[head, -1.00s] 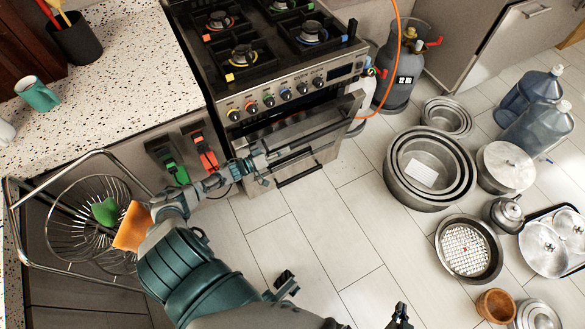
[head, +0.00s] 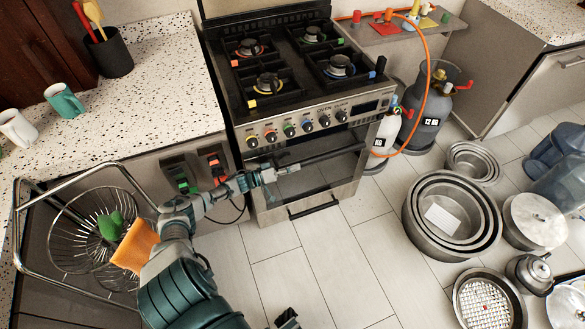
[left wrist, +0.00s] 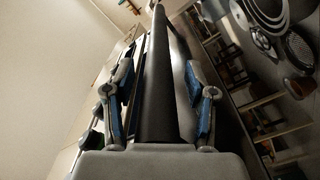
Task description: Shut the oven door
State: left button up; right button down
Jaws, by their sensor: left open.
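A dark gap shows between the knob panel and the handle, so the door looks slightly ajar; how far I cannot tell. My left gripper (head: 280,171) is at the left end of the handle. In the left wrist view its open fingers (left wrist: 162,105) stand on both sides of a long dark bar (left wrist: 157,65), not clamped. A small dark part at the bottom edge may belong to my right gripper (head: 287,318).
Gas cylinders (head: 428,115) with an orange hose stand right of the oven. Stacked pans (head: 450,215) crowd the floor at right. The tiles (head: 330,245) before the oven are clear.

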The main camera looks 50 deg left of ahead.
pick_arm(q)
jog(key=v, duration=0.7)
jog(key=shift+s+a, duration=0.15)
jog(key=shift+s, duration=0.05)
jog(key=shift+w, duration=0.1)
dwell(0.3)
